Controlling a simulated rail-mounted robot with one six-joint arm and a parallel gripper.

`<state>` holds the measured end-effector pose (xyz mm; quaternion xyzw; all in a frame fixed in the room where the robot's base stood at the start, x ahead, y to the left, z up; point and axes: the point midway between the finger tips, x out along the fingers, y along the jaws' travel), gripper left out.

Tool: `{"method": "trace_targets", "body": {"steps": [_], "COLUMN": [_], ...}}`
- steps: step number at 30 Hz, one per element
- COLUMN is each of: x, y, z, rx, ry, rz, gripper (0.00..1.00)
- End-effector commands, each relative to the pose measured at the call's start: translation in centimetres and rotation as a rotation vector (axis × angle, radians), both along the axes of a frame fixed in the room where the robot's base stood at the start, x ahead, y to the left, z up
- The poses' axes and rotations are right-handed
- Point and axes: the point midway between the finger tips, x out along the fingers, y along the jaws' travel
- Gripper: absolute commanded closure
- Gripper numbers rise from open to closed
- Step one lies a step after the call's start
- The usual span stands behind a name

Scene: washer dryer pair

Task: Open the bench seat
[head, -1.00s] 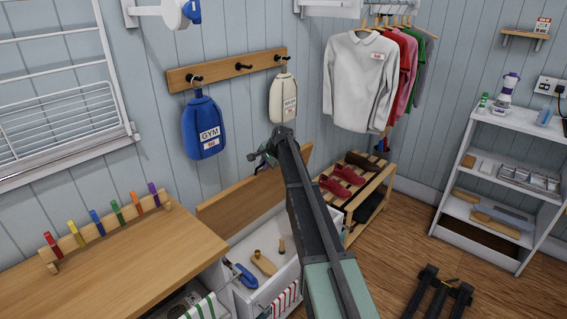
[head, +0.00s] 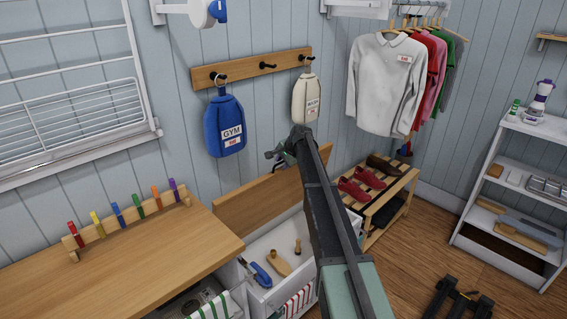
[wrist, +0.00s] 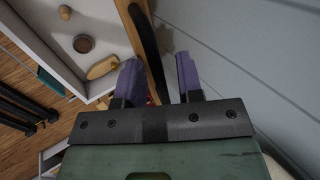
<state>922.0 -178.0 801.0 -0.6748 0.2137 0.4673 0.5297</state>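The bench seat is a wooden lid (head: 262,197), raised and tilted up toward the wall behind the white bench box (head: 262,243). The box is open and its inside shows. My gripper (head: 273,157) is at the lid's upper edge in the head view, partly hidden by my own arm. In the wrist view, my gripper's two purple fingers (wrist: 158,77) are apart. The lid's wooden edge (wrist: 137,22) and a dark strip beside it (wrist: 146,45) run toward the gap between them. I cannot tell whether either finger touches the lid.
The box holds a blue-handled brush (head: 261,275), a wooden brush (head: 279,263) and a small wooden piece (head: 298,247). A wooden counter (head: 140,255) is at left. Blue (head: 224,125) and cream (head: 306,98) bags hang above. A shoe rack (head: 374,220) stands at right.

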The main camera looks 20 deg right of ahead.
Motion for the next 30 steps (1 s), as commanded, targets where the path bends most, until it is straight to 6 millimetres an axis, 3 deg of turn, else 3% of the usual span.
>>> {"method": "trace_targets", "body": {"steps": [5,15,30], "x": [-0.7,-4.5,-5.1], "y": [-0.3,-1.9,-2.2], "z": [1.8,9.0,9.2], "rx": [0.000,0.000,0.000], "ry": [0.000,0.001,0.000], "rz": [0.000,0.000,0.001], "gripper": [0.66,0.66,0.66]}}
